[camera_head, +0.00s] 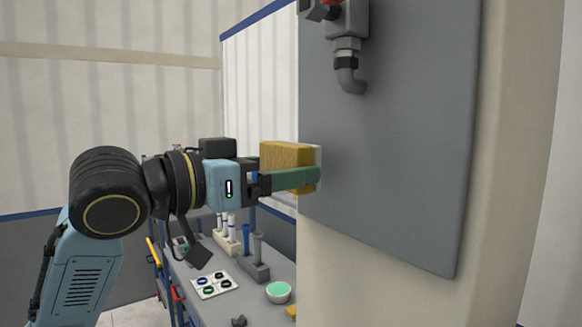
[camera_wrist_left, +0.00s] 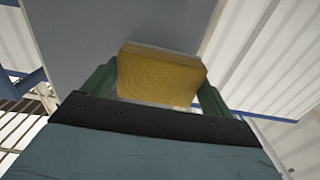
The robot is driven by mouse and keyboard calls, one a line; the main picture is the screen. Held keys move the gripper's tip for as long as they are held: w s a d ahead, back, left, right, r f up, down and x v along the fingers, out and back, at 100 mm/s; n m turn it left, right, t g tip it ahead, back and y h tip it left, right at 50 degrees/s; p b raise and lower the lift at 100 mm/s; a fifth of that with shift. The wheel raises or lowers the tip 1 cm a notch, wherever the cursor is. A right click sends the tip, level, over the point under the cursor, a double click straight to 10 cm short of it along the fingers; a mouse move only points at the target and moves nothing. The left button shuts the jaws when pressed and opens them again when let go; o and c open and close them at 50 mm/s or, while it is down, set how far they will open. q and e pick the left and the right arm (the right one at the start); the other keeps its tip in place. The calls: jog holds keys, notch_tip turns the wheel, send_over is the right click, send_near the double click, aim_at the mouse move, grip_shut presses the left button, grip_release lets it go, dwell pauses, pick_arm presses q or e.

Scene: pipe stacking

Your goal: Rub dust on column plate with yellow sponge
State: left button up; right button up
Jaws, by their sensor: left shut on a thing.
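The yellow sponge (camera_head: 284,156) is between the green fingers of my left gripper (camera_head: 292,170), which is shut on it. In the left wrist view the sponge (camera_wrist_left: 160,75) sits between both fingers, and the grey plate (camera_wrist_left: 150,25) lies just beyond it. In the head view the grey plate (camera_head: 400,130) is fixed upright on the pale column. The sponge is at the plate's left edge, with a pale patch (camera_head: 318,165) beside it; I cannot tell whether they touch or whether the patch is dust. My right gripper is out of view.
A grey pipe fitting with a bent elbow (camera_head: 350,75) sticks out near the plate's top. Below my left arm is a bench (camera_head: 220,308) with tube racks (camera_head: 254,266), a card with several rings (camera_head: 212,285) and a green-filled bowl (camera_head: 279,292).

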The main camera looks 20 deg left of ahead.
pick_arm(q)
jog(key=shift+v, duration=0.95)
jog(key=v, duration=0.3)
jog(key=shift+w, duration=0.1)
dwell(0.6)
